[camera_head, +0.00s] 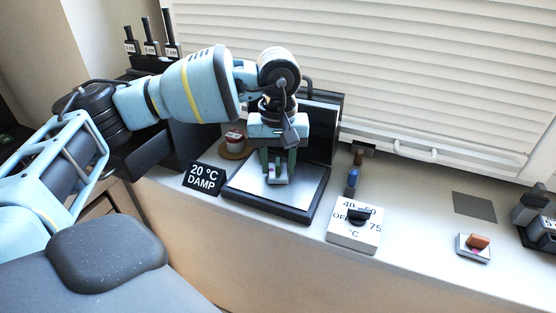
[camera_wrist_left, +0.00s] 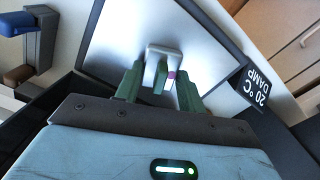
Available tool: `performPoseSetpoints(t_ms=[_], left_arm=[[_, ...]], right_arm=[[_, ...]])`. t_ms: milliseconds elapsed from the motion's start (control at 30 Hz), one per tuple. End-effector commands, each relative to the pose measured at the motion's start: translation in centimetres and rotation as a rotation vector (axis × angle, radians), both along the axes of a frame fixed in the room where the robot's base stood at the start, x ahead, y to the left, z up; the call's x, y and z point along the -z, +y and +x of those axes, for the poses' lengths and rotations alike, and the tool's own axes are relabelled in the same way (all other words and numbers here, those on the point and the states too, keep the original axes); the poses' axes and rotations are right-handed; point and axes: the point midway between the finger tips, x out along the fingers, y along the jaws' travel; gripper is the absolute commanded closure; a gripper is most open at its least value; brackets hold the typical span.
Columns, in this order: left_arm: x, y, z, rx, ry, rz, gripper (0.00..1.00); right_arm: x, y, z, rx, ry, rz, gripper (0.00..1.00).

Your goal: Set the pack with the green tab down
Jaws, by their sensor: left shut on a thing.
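My left gripper (camera_head: 278,178) has green fingers and is shut on a small pale pack (camera_wrist_left: 161,58) with a pink mark on its side. The pack also shows between the fingers in the head view (camera_head: 276,178). The pack is over the middle of a silver plate (camera_head: 304,188) with a black frame, which also shows in the wrist view (camera_wrist_left: 205,40). I cannot tell whether it touches the plate. My right gripper is not in view.
A sign reading "20 °C DAMP" (camera_head: 204,178) stands at the plate's left. A white dial box (camera_head: 352,238) and a blue-handled piece (camera_head: 352,180) are at its right. Further right lie a pale pack with an orange block (camera_head: 474,247) and a bare grey square (camera_head: 474,206). White shutters stand behind.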

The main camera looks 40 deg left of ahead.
Motion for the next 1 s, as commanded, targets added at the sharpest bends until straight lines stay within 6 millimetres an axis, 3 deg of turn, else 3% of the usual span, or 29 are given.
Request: performPoseSetpoints(t_ms=[33, 67, 200, 633, 1000], left_arm=[[0.3, 0.0, 0.0, 0.0, 0.002, 0.0, 0.84], [0.3, 0.0, 0.0, 0.0, 0.001, 0.0, 0.58], [0.2, 0.0, 0.0, 0.0, 0.001, 0.0, 0.4], [-0.9, 0.0, 0.1, 0.0, -0.002, 0.0, 0.39], [-7.7, -0.1, 0.1, 0.001, -0.003, 0.0, 0.39]], right_arm=[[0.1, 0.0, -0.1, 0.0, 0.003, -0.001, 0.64], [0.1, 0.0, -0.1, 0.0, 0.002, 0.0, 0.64], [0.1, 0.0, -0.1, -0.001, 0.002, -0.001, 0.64], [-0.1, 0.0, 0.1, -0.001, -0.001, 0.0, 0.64], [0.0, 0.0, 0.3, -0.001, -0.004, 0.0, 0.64]])
